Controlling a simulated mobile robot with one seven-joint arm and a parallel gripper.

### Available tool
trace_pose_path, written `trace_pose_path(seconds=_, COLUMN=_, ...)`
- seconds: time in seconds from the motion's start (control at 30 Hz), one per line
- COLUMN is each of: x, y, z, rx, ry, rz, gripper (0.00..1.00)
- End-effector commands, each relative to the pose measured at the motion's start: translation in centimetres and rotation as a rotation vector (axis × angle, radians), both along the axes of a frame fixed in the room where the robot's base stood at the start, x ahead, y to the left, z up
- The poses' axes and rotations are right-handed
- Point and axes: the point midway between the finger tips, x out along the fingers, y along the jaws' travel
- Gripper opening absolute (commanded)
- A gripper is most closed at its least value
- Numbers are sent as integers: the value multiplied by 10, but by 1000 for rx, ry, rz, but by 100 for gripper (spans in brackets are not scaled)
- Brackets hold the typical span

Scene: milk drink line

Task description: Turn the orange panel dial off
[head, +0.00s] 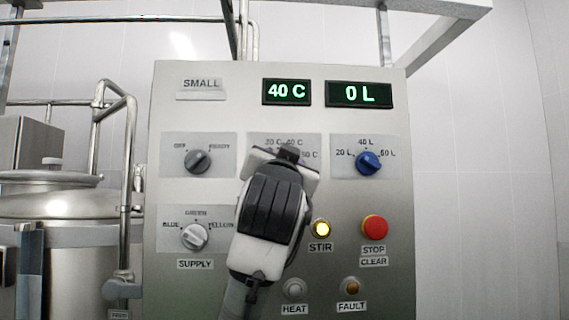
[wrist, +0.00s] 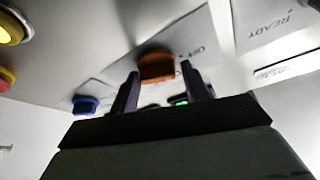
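The orange dial (wrist: 157,67) sits on its label plate on the panel in the wrist view. In the head view my gripper hides it; only the top of its plate (head: 284,140) shows, with temperature marks. My gripper (head: 288,154) is up at the panel in front of that plate. In the wrist view my gripper (wrist: 160,72) is open, with one dark finger on each side of the orange dial. I cannot tell whether either finger touches it. The temperature display (head: 287,91) reads 40 C.
A grey dial (head: 197,161) is left of my gripper and a blue dial (head: 368,163) right. Below are the supply dial (head: 194,236), lit yellow STIR button (head: 320,229) and red STOP button (head: 374,228). A steel tank (head: 70,205) and pipes stand left.

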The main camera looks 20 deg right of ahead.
Motion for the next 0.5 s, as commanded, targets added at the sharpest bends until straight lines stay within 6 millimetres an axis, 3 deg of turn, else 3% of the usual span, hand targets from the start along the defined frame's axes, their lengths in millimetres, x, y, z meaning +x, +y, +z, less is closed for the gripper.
trace_pose_path(seconds=0.1, x=1, y=0, z=1, rx=0, ry=0, rz=0, gripper=59)
trace_pose_path(seconds=0.37, x=-1, y=-1, z=-1, rx=2, ry=1, rz=-2, gripper=59)
trace_pose_path(seconds=0.5, x=-10, y=3, z=-7, rx=2, ry=-2, rz=-3, gripper=59)
